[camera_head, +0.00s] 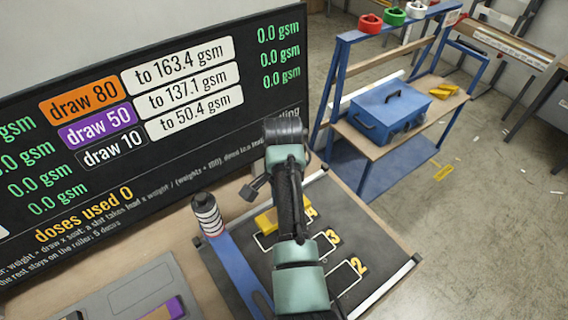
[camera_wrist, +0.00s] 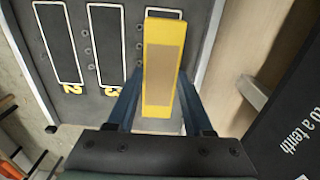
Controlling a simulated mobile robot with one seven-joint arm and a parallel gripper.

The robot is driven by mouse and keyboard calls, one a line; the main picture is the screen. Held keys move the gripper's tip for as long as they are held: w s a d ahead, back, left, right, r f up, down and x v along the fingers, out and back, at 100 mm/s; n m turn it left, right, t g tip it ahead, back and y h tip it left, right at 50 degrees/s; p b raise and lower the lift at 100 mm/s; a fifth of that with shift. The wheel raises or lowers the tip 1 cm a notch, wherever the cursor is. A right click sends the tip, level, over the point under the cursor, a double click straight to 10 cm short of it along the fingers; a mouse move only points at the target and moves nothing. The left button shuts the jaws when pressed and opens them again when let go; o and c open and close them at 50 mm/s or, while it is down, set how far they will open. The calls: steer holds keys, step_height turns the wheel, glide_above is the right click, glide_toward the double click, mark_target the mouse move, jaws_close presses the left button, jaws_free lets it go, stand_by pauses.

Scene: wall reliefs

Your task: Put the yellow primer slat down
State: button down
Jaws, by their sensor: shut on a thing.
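The yellow primer slat (camera_wrist: 164,30) has a tan middle panel and lies lengthwise between the fingers of my gripper (camera_wrist: 162,98) in the wrist view. My gripper is shut on its near half. Beneath it is a dark board (camera_wrist: 205,12) with white-outlined slots, two of them marked 2 and 3. The slat covers the place beside slot 3. In the head view the yellow slat (camera_head: 266,221) shows at the far end of the slot row on the board (camera_head: 372,238), partly behind my arm. Whether it touches the board I cannot tell.
A striped roller post (camera_head: 208,213) and blue bar stand left of the board. A large dark display (camera_head: 130,110) rises behind. A blue toolbox (camera_head: 388,112) and yellow pieces (camera_head: 442,89) sit on a shelf at the right. Slots 2 and 3 are empty.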

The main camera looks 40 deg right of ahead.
steer(key=shift+f, duration=3.1)
steer(key=shift+f, duration=0.1)
steer(key=shift+c, duration=1.5)
jaws_free()
step_height(320, 180, up, 12)
steer(key=shift+r+b, duration=0.15)
steer(key=shift+b, duration=0.2)
